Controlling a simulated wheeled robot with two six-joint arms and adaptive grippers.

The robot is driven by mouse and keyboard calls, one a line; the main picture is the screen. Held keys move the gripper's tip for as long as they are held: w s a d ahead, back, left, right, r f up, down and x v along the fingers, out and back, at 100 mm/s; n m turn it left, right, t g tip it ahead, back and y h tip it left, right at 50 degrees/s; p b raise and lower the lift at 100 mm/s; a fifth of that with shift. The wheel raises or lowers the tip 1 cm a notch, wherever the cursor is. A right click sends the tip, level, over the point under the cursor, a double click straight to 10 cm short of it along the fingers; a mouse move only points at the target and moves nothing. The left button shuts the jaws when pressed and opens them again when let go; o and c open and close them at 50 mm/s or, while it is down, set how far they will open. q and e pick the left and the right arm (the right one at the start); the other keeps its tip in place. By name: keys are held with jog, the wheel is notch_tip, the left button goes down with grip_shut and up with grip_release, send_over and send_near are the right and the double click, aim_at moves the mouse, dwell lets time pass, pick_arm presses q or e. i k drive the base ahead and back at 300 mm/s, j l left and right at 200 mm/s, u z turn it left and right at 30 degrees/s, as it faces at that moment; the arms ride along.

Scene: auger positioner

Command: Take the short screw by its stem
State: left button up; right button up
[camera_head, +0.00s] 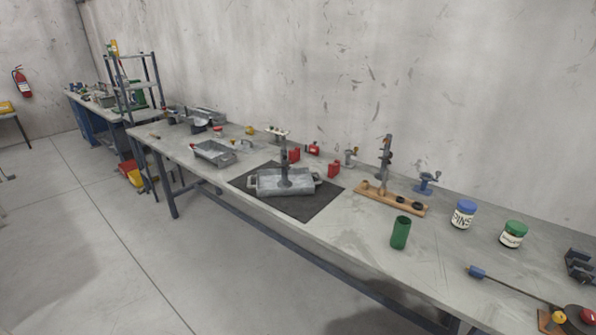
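No short screw can be made out for certain at this size. An upright dark metal piece (284,165) stands in a grey metal tray (257,189) with side handles, on a black mat (322,206) near the bench's middle. Another upright metal piece (385,158) stands behind a wooden rack (408,204) that has dark round holes or parts. I cannot tell whether either upright piece is a screw. Neither of my grippers is in view.
The long grey bench (345,240) stands along the wall. A green cup (400,232), a blue-lidded jar (463,214), a green-lidded jar (513,234) and a blue-ended rod (477,272) are on the right. Another grey tray (213,153) sits left. Floor in front is clear.

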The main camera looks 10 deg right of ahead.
aim_at(284, 184)
jog(key=i+j+z, duration=0.1)
jog(key=z, duration=0.35)
jog(key=i+j+z, duration=0.2)
jog(key=z, duration=0.25)
jog(key=i+j+z, duration=0.1)
jog(key=j+z, duration=0.15)
jog(key=z, duration=0.2)
jog(key=i+j+z, duration=0.4)
jog(key=j, duration=1.4)
jog(key=k+j+z, duration=0.1)
jog(key=j+z, duration=0.35)
jog(key=j, duration=1.3)
